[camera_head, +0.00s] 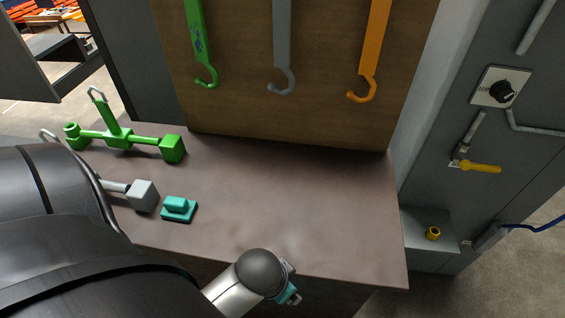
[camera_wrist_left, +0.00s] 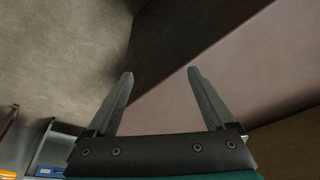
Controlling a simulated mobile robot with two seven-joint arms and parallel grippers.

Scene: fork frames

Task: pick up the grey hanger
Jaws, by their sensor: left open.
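The grey hanger (camera_head: 143,195) lies on the brown table at the left in the head view. Its cube end and a piece of bar show; my arm hides most of the rest. A thin metal hook (camera_head: 48,135) further left may belong to it, but I cannot tell. My left gripper (camera_wrist_left: 160,74) shows in the left wrist view with two fingers apart and nothing between them. The hanger is not visible in that view. In the head view my left arm reaches past the table's front edge, and its fingers cannot be made out. My right gripper is not in view.
A green hanger (camera_head: 120,137) lies behind the grey one, and a teal block (camera_head: 178,209) sits beside its cube. Green, grey (camera_head: 282,50) and orange hooks hang on the wooden board (camera_head: 240,105). The table's (camera_head: 300,200) middle and right are clear. A grey cabinet stands right.

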